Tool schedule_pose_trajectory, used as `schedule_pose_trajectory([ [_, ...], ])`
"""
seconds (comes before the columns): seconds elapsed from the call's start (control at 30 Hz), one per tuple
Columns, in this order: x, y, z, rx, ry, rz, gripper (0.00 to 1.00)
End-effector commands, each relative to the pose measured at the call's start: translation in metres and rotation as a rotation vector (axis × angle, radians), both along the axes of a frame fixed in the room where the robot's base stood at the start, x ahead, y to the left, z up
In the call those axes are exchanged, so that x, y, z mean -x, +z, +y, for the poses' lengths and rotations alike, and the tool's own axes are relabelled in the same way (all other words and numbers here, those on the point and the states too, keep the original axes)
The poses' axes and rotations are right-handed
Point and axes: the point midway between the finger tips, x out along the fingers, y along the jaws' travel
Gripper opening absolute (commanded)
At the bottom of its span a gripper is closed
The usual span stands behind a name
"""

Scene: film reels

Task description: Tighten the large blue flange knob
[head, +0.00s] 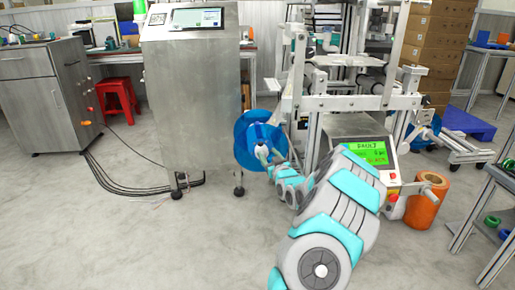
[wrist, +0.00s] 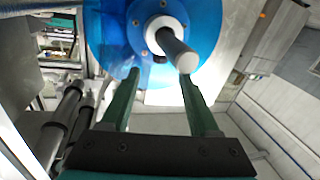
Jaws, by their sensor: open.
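The large blue flange knob shows in the head view as a round blue disc (head: 246,131) on the left side of the machine frame. In the wrist view the blue flange (wrist: 108,35) fills the upper middle, with a bolted blue and white hub (wrist: 140,40) at its centre. A dark shaft with a white end (wrist: 187,63) sticks out of the hub toward the camera. My gripper (wrist: 159,76) is open, its two green fingers pointing at the flange's lower part. The right fingertip is partly hidden behind the white shaft end. I cannot tell whether the fingers touch the flange.
A green-lit control screen (head: 367,152) stands on the machine right of the flange. A steel cabinet (head: 192,105) stands close on the left. An orange roll (head: 427,200) sits at the right. Metal rollers (wrist: 62,120) lie left of my fingers. The front-left floor is clear.

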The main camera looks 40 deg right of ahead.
Motion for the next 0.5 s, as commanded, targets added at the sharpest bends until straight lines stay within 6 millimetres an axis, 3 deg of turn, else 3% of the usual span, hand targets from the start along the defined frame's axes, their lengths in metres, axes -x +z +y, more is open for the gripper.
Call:
schedule_pose_trajectory([
  [0.3,-0.041,-0.001,-0.011,0.001,0.002,0.001,0.62],
  [0.5,-0.058,-0.001,-0.017,-0.002,0.003,0.004,0.62],
])
